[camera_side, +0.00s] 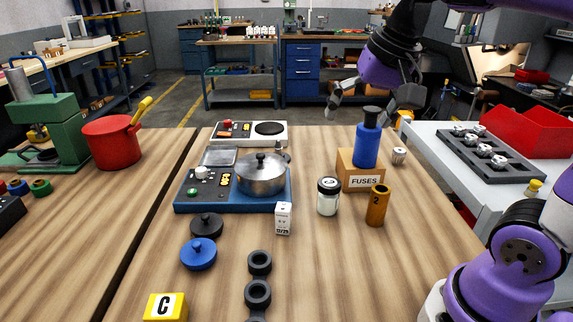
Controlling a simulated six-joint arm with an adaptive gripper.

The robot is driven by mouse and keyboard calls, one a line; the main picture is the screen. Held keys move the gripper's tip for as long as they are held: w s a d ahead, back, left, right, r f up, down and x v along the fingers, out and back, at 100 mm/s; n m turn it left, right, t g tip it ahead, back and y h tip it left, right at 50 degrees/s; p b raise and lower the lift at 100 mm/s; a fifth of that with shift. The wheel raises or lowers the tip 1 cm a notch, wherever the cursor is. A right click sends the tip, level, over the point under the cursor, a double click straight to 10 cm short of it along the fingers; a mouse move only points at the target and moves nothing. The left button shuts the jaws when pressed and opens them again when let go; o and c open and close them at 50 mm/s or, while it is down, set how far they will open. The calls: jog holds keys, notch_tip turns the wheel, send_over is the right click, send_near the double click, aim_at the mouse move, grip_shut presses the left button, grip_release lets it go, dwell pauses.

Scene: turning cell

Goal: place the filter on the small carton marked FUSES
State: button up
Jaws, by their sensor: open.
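A brown carton marked FUSES (362,182) stands on the wooden bench, right of centre. A blue cylinder with a black top (367,146), which looks like the filter, stands upright on top of the carton. My gripper (359,114) is open above and around the level of its black top, with one finger on each side. The fingers look apart from it, though depth is hard to judge in this view.
Close to the carton are an amber cylinder marked 2 (377,206), a black-lidded jar (328,197) and a small white box (283,218). A pot (262,175) sits on the blue cooker unit to the left.

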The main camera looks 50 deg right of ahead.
jog(key=s+a+f+n+t, duration=0.1)
jog(key=s+a+f+n, duration=0.2)
jog(key=s+f+n, duration=0.2)
jog(key=f+n, duration=0.2)
jog(key=n, duration=0.1)
jog(key=shift+s+a+y, duration=0.3)
jog(key=shift+s+a, duration=0.05)
jog(key=shift+a, duration=0.05)
